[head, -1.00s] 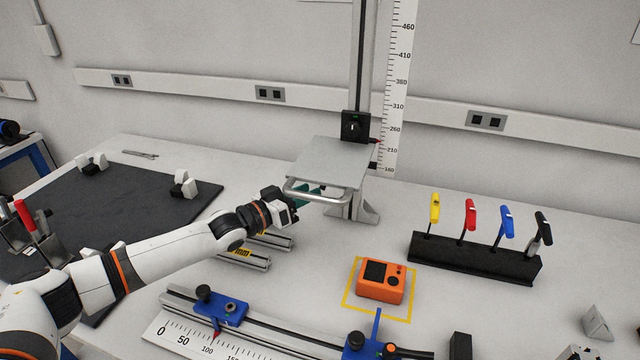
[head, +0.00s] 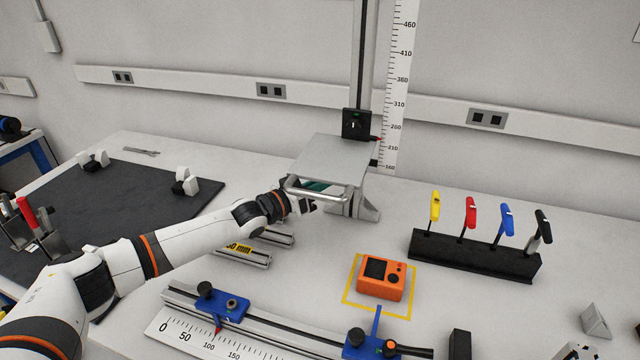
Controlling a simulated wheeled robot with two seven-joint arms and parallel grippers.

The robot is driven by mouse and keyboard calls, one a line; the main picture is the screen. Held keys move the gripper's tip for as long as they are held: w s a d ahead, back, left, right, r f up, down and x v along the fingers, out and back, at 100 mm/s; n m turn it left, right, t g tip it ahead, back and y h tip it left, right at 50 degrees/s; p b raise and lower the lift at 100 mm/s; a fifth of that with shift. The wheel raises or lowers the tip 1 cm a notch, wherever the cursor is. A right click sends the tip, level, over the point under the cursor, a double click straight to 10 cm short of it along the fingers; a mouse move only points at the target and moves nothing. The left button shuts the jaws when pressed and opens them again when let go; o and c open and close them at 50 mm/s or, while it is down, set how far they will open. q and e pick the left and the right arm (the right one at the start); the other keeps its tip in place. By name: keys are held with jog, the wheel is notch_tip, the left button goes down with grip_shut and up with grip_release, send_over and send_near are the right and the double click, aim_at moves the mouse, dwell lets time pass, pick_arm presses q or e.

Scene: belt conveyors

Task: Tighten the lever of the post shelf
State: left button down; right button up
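The post shelf (head: 335,155) is a grey plate with a front loop handle (head: 345,203), carried on an upright post (head: 366,50). A black clamp block (head: 356,124) with a small green mark sits on the post behind the plate. The lever is too small to make out clearly on it. My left gripper (head: 320,187) is at the handle under the plate's front edge, with teal fingers partly showing through the loop. Handle and plate hide part of the fingers, so their closure is unclear. My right gripper is not visible.
A vertical ruler (head: 400,80) stands beside the post. An orange device (head: 381,279), a black rack (head: 474,257) of coloured-handled tools and a blue-clamped rail (head: 285,325) occupy the front and right. Marked metal bars (head: 244,255) lie below my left arm. A dark mat (head: 120,205) lies left.

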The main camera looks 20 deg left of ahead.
pick_arm(q)
jog(key=shift+w+f+m+t+h+b, duration=0.25)
jog(key=shift+f+t+b, duration=0.25)
jog(key=shift+b, duration=1.1)
jog(key=shift+r, duration=0.25)
jog(key=c, duration=1.4)
grip_release()
jog(key=shift+c, duration=0.2)
jog(key=shift+s, duration=0.1)
jog(key=b+v, duration=0.1)
jog(key=v, duration=1.1)
jog(key=shift+f, duration=0.1)
